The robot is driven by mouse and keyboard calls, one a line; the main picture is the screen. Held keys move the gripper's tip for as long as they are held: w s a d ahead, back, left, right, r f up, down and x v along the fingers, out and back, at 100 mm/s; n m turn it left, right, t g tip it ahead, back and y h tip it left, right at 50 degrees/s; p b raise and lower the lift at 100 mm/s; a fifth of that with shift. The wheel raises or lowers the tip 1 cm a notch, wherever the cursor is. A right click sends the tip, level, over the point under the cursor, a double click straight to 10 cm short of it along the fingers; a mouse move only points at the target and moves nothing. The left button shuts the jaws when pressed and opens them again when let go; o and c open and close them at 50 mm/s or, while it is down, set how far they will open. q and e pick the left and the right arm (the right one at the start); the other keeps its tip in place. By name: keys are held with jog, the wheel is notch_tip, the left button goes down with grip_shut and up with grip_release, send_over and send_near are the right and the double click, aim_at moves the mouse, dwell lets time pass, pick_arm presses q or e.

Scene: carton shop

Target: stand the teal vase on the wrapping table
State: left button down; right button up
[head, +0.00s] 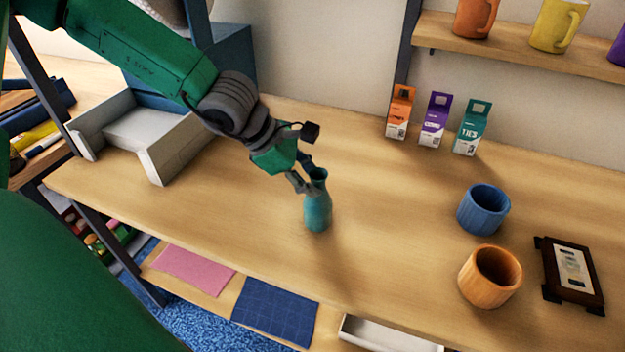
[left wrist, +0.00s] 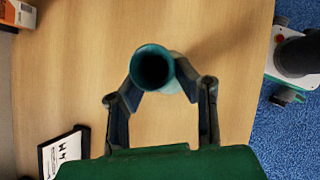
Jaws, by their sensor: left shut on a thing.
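The teal vase (head: 318,208) is upright at the middle of the wooden wrapping table (head: 370,240), narrow neck up. Its base looks to be on or just above the tabletop; I cannot tell which. My left gripper (head: 306,180) is shut on the vase's neck from the upper left. In the left wrist view the vase's round dark mouth (left wrist: 153,68) shows between the two fingers of my left gripper (left wrist: 158,82). My right gripper is not in view.
A blue cup (head: 484,209), an orange wooden cup (head: 490,276) and a dark frame (head: 572,270) are at the right. Three small cartons (head: 436,120) stand along the back. A grey-white open tray (head: 140,135) is at the left. Table around the vase is clear.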

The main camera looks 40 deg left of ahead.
pick_arm(q)
jog(key=c, duration=1.2)
grip_release()
jog(key=shift+a, duration=0.2)
jog(key=shift+d, duration=0.15)
